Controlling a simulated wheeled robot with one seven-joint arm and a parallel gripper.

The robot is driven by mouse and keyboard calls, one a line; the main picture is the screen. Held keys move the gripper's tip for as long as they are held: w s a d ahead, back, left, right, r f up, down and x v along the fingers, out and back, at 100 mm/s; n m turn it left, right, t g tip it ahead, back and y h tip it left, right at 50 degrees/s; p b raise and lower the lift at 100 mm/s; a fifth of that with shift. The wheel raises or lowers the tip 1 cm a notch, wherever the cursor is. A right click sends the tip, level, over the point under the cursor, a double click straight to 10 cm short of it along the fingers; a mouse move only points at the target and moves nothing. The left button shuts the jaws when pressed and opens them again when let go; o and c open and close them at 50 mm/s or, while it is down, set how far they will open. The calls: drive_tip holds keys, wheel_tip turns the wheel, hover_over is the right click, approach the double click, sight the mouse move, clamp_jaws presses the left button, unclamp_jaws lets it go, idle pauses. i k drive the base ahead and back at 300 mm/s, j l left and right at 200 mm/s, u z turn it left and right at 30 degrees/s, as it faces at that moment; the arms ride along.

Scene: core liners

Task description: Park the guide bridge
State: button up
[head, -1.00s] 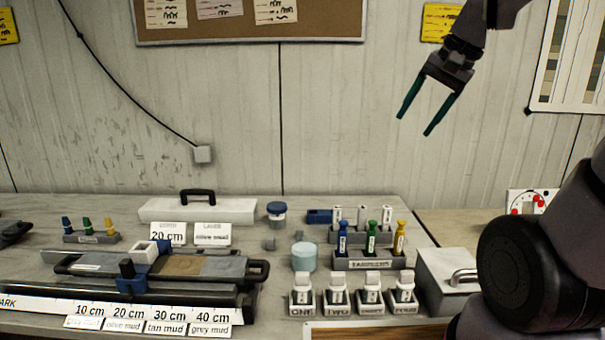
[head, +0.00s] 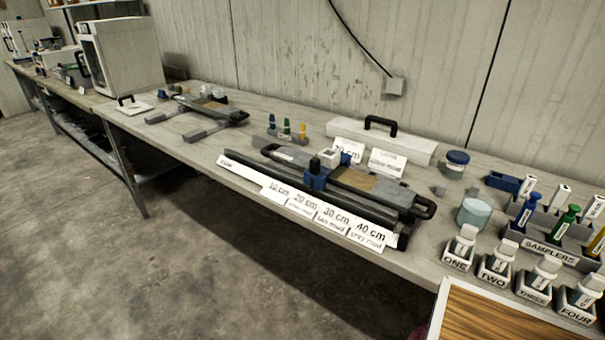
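The guide bridge (head: 316,174) is a blue piece with a dark knob and a white block beside it. It sits across the long grey core liner rack (head: 372,208) on the bench, near the 20 cm and 30 cm labels. A tan and grey core section (head: 352,180) shows in the rack to its right. A white scale strip (head: 240,173) with a partly readable word at its left end runs along the front edge, with cards for 10, 20, 30 and 40 cm. My gripper is not in view now.
Samplers (head: 567,222) stand in a holder at the right, behind several numbered white-capped bottles (head: 498,255). A white lidded case (head: 382,137) with a black handle lies behind the rack. Another grey rack (head: 212,110) is farther left. Open floor (head: 120,250) lies before the bench.

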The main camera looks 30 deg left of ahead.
sight(328, 160)
drive_tip(key=k+u, duration=0.2)
drive_tip(key=u, duration=0.65)
drive_tip(key=i+u, duration=0.1)
drive_tip(key=u, duration=0.25)
drive_tip(key=i+l+u, duration=0.1)
drive_tip(key=u, duration=0.2)
drive_tip(key=i+j+u, duration=0.25)
